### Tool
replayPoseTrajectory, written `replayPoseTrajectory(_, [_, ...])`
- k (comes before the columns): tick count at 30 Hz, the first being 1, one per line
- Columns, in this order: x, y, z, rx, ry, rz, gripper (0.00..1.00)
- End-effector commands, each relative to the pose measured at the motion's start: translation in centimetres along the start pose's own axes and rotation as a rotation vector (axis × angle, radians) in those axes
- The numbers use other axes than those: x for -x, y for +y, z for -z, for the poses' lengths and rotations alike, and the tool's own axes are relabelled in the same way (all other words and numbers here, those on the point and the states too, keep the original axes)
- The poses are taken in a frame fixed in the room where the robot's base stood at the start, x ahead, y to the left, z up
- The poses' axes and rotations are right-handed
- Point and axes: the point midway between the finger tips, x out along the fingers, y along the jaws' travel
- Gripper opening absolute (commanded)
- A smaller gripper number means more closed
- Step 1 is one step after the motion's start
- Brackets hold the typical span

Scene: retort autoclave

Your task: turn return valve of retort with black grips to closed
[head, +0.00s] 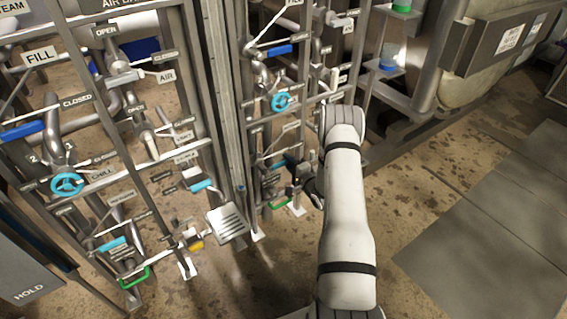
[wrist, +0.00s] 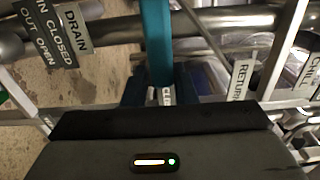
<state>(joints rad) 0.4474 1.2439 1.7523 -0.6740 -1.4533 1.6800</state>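My gripper (head: 299,178) reaches in at the right-hand pipe panel in the head view, low down, above a green handle. In the wrist view my gripper (wrist: 161,92) has its dark fingers on both sides of a teal lever handle (wrist: 157,40), with almost no gap left. The handle runs up out of the picture. A tag reading RETURN (wrist: 240,79) hangs just right of the fingers. Another tag, partly hidden, shows between the fingertips. The valve body is mostly hidden by my gripper. I cannot make out the black grips.
A DRAIN tag (wrist: 75,24) is at the left in the wrist view, a CHILL tag at the right edge. In the head view, a blue handwheel (head: 283,102) sits above my gripper, and the green handle (head: 279,204) below. Free floor lies at the right.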

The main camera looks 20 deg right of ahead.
Motion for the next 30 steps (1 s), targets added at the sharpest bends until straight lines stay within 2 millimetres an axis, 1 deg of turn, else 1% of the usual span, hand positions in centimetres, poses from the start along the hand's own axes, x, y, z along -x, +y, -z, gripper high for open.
replayPoseTrajectory(1, [0.1, 0.2, 0.0, -0.002, 0.001, -0.003, 0.27])
replayPoseTrajectory(6, [-0.1, 0.1, -0.3, 0.001, -0.008, 0.000, 0.41])
replayPoseTrajectory(12, [-0.3, -0.1, -0.6, 0.002, -0.014, 0.002, 0.42])
replayPoseTrajectory(15, [0.0, -0.1, -0.6, 0.002, -0.014, 0.001, 0.42])
replayPoseTrajectory(17, [0.6, -0.1, -0.5, 0.002, -0.013, 0.000, 0.42])
replayPoseTrajectory(19, [1.6, -0.2, -0.6, 0.001, -0.013, 0.000, 0.42])
replayPoseTrajectory(24, [4.7, -0.1, -0.5, 0.000, -0.011, -0.002, 0.42])
replayPoseTrajectory(27, [6.2, 0.0, -0.5, 0.000, -0.011, -0.002, 0.42])
replayPoseTrajectory(30, [7.2, 0.0, -0.5, 0.001, -0.012, 0.000, 0.42])
